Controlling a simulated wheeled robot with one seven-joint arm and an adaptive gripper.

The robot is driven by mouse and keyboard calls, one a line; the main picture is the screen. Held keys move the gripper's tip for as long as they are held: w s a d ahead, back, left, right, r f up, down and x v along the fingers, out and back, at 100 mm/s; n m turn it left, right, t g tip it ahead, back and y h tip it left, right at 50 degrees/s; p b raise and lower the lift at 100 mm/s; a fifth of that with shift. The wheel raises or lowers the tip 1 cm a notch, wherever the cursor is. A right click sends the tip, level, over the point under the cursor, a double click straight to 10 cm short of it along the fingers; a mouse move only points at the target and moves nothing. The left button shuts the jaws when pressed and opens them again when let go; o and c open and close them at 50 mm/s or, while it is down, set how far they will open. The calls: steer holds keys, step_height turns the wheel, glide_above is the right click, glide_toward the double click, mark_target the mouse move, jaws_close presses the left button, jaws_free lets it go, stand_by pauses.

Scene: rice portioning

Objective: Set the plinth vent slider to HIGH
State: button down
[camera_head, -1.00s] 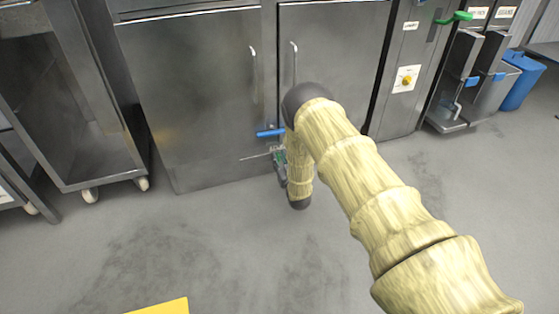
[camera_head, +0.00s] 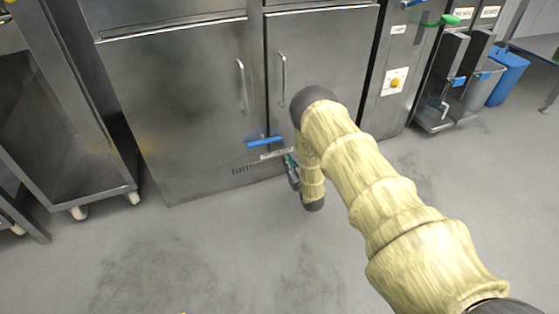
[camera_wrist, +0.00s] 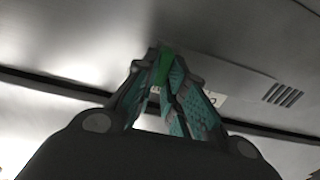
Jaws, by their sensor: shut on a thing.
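The plinth vent slider shows as a green knob (camera_wrist: 161,68) between my fingertips in the wrist view. My gripper (camera_wrist: 164,76) is shut on it. The fingers hide part of a pale label plate (camera_wrist: 213,98) behind them, and its lettering cannot be read there. In the head view my gripper (camera_head: 288,160) is low at the plinth, at the right end of the label plate (camera_head: 277,153). The vent slots (camera_head: 241,170) are to its left; in the wrist view the slots (camera_wrist: 283,95) are to the right. The slider's setting cannot be read.
A blue lever (camera_head: 264,142) sticks out just above the label plate. Steel cabinet doors (camera_head: 185,100) with vertical handles rise above the plinth. A wheeled steel rack (camera_head: 75,150) stands at the left. The grey floor (camera_head: 220,250) in front is clear.

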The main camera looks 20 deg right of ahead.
steer(key=shift+w+d, duration=0.1)
steer(key=shift+d, duration=0.65)
steer(key=c, duration=1.5)
jaws_free()
steer(key=shift+d, duration=0.15)
steer(key=shift+a, duration=0.25)
steer(key=s, duration=1.2)
steer(key=shift+s+d, duration=0.1)
steer(key=shift+d, duration=0.15)
